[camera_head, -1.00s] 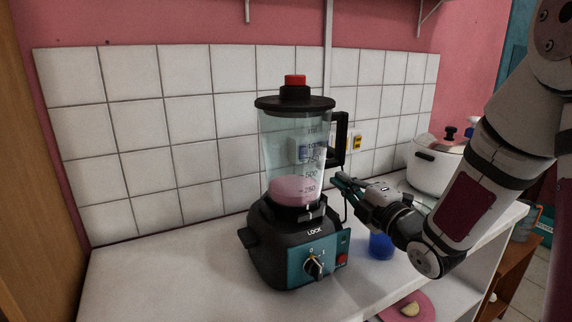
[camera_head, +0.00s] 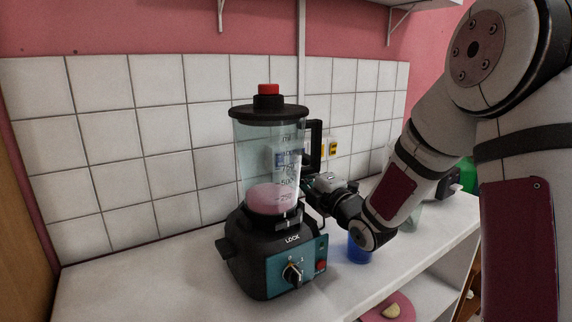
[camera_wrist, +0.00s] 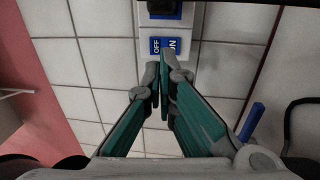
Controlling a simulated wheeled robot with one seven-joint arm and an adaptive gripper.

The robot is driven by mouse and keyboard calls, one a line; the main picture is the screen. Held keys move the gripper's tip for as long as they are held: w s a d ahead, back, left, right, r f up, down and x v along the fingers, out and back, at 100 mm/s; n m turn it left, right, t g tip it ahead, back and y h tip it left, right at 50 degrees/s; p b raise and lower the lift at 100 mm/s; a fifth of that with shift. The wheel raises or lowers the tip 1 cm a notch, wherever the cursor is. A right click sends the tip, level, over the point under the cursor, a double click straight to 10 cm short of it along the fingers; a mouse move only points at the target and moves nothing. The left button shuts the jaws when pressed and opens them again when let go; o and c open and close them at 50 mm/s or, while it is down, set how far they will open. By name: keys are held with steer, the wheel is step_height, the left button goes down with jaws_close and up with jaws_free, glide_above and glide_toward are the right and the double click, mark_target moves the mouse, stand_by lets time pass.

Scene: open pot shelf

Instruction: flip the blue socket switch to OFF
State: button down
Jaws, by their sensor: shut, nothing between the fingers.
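The blue socket switch shows in the wrist view as a blue ON/OFF label (camera_wrist: 165,46) on a pale wall plate (camera_wrist: 191,20). A black part with a blue edge (camera_wrist: 163,8) sits above the label, cut off by the frame's top. Which way the switch is set I cannot tell. My gripper (camera_wrist: 161,78) is shut and empty, its teal fingers together just below the label; contact is not clear. In the head view a bluish plate shows blurred through the blender jar, and my gripper (camera_head: 308,187) is beside the jar, its tips partly hidden.
A blender (camera_head: 268,240) with pink liquid stands on the white counter (camera_head: 130,285), close left of my gripper. A blue cup (camera_head: 358,249) stands below my wrist. A yellow-marked wall socket (camera_head: 333,146) is behind. The counter's left side is clear.

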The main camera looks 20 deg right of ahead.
steer(key=x, duration=0.6)
steer(key=shift+w, duration=0.1)
steer(key=shift+w+a+r+g+b, duration=0.25)
steer(key=shift+r+b, duration=0.2)
steer(key=shift+b, duration=0.4)
